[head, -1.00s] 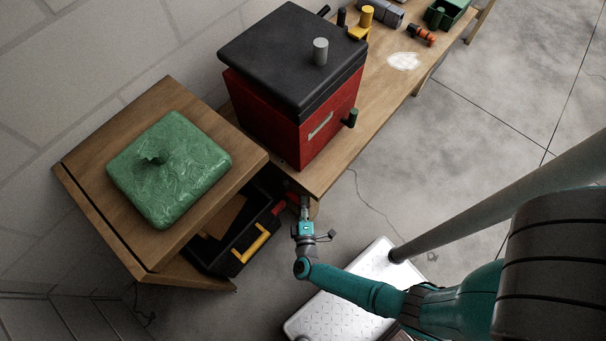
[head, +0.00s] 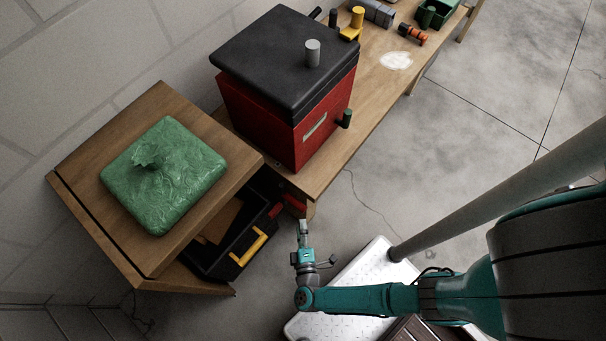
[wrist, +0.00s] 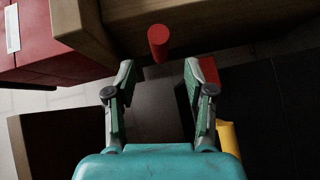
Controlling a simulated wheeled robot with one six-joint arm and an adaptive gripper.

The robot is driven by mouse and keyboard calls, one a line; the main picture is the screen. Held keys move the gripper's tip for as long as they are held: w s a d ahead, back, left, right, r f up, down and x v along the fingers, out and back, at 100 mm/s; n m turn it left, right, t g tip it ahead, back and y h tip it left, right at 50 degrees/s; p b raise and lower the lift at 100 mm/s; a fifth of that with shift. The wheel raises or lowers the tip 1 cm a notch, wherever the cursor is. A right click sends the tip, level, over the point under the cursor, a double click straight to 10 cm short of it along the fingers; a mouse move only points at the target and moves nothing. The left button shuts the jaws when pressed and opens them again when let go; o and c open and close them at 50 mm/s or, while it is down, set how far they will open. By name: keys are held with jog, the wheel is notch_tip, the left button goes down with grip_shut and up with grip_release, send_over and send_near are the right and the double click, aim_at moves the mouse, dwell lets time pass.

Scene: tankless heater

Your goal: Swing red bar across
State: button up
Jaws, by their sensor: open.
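A red bar (head: 294,203) shows in the head view under the near end of the long bench, by the right end of the black toolbox. In the wrist view a red rod (wrist: 158,42) shows end-on just beyond the fingertips, roughly centred between them. Another red piece (wrist: 208,70) is partly hidden behind the right finger; I cannot tell whether the two are joined. My gripper (wrist: 160,78) is open and empty. In the head view my gripper (head: 304,226) is just below the red bar, apart from it.
The toolbox with a yellow handle (head: 248,248) sits in the wooden cabinet (head: 158,90), under a green block (head: 165,175). A red box with a black lid (head: 285,55) stands on the bench (head: 350,145). A metal plate (head: 352,290) lies on the floor below my arm.

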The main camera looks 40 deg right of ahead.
jog(key=shift+v, duration=1.8)
